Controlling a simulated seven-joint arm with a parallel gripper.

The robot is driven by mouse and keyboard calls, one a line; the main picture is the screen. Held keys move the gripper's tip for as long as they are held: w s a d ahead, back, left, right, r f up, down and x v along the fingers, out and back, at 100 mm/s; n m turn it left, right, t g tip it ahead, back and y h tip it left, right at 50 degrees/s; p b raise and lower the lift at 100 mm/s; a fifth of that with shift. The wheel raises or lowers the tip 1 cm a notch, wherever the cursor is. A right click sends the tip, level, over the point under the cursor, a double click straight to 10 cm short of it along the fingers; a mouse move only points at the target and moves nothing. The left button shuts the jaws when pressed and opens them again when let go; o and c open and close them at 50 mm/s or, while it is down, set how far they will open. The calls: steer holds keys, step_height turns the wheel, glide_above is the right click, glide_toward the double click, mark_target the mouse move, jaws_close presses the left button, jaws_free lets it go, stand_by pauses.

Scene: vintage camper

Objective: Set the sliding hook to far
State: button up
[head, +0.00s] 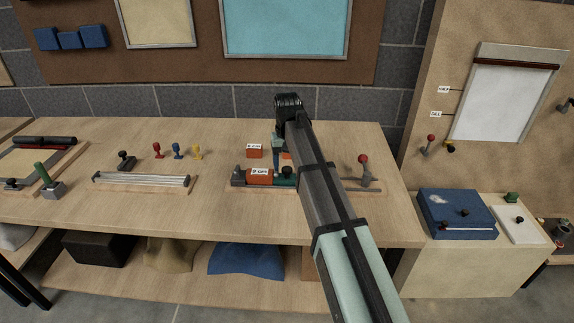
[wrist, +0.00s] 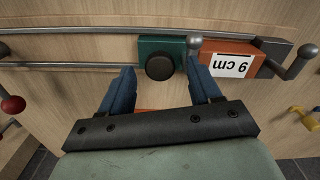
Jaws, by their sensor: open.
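A green sliding block (head: 285,173) with a round black knob sits on a low rail fixture on the workbench. It also shows in the wrist view as a green block (wrist: 158,48) on two metal rails. No part is labelled as the hook; this block appears to be the sliding part. An orange block marked "9 cm" (head: 260,176) lies beside it, towards the rail's left end in the head view; it also shows in the wrist view (wrist: 229,58). My gripper (wrist: 160,72) is open, its blue fingers either side of the knob's near edge. Contact cannot be told.
A red-knobbed lever (head: 364,165) stands at the rail's right end. A smaller orange block (head: 254,151) lies behind the rail. Red, blue and yellow pegs (head: 178,151) and a metal-railed strip (head: 142,181) stand left. The bench front (head: 160,215) is clear.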

steer(key=shift+f, duration=0.4)
steer(key=shift+c, duration=0.4)
jaws_close()
